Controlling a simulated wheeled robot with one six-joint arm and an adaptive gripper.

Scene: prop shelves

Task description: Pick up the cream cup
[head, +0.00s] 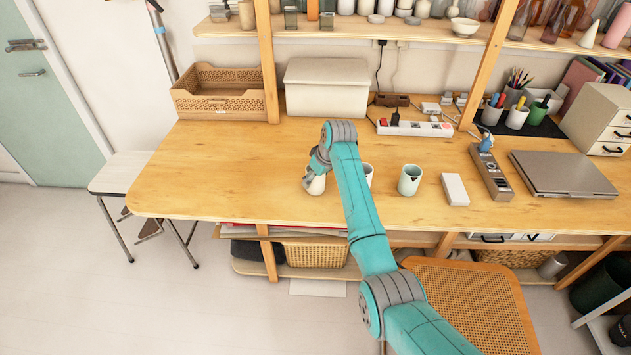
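A cream cup (317,187) stands on the wooden table near its front edge, left of my arm. My gripper (311,181) points down at this cup, with its fingers over or against the cup's left and upper part. The gripper and wrist hide some of the cup. The view is too small to tell whether the fingers are shut on it or only beside it. A second pale cup (369,172) shows just right of my arm, mostly hidden by it. A pale green cup (409,181) with a dark mark stands farther right.
A cream bin (327,90) and a brown crate (223,95) stand at the back. The table's left part is clear. A woven chair (470,300) stands in front.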

